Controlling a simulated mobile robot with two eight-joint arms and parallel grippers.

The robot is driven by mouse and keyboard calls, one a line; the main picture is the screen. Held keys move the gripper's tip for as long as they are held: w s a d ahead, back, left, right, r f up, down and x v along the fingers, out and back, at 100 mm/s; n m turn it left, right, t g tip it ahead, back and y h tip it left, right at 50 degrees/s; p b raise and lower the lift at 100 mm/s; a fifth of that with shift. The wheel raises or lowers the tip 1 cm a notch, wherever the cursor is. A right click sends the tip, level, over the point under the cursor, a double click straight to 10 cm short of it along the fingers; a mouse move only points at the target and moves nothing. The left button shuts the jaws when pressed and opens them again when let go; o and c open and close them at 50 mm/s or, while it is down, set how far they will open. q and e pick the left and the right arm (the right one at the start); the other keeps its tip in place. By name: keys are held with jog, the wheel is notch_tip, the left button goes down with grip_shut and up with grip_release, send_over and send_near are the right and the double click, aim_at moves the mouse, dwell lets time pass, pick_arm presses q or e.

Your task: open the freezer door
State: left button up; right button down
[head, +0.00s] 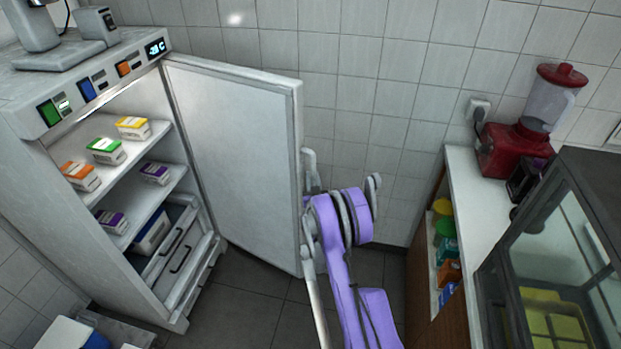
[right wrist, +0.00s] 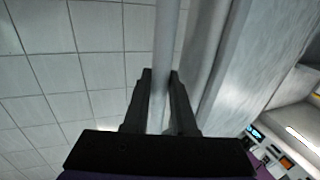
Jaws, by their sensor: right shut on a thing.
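The freezer (head: 85,185) stands at the left in the head view. Its white door (head: 232,150) is swung wide open, showing the lit inside. The pale bar handle (head: 308,165) is on the door's outer face, near the free edge. My purple right arm reaches to it from below. In the right wrist view, the two black fingers of my right gripper (right wrist: 160,75) are on either side of the handle bar (right wrist: 168,35), shut on it. In the head view the fingers are mostly hidden by the door edge and the arm. My left gripper is not in view.
Small cartons (head: 107,150) stand on the freezer shelves, with drawers (head: 178,255) below. A counter (head: 480,210) with a red blender (head: 520,145) and a glass case (head: 550,260) is at the right. A tiled wall is behind the door. Some dark floor is clear before the freezer.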

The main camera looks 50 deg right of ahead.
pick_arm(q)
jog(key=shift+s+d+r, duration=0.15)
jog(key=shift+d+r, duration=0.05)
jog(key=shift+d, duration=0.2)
pick_arm(e)
jog(key=shift+d, duration=0.5)
jog(key=c, duration=0.7)
grip_release()
jog(key=shift+c, duration=0.2)
jog(key=shift+a, duration=0.1)
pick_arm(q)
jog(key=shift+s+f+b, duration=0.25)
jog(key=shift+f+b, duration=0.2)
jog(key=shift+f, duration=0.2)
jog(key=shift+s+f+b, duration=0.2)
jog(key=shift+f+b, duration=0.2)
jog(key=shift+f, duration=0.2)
pick_arm(e)
jog(key=v, duration=1)
jog(key=shift+s, duration=0.35)
jog(key=shift+a, duration=0.1)
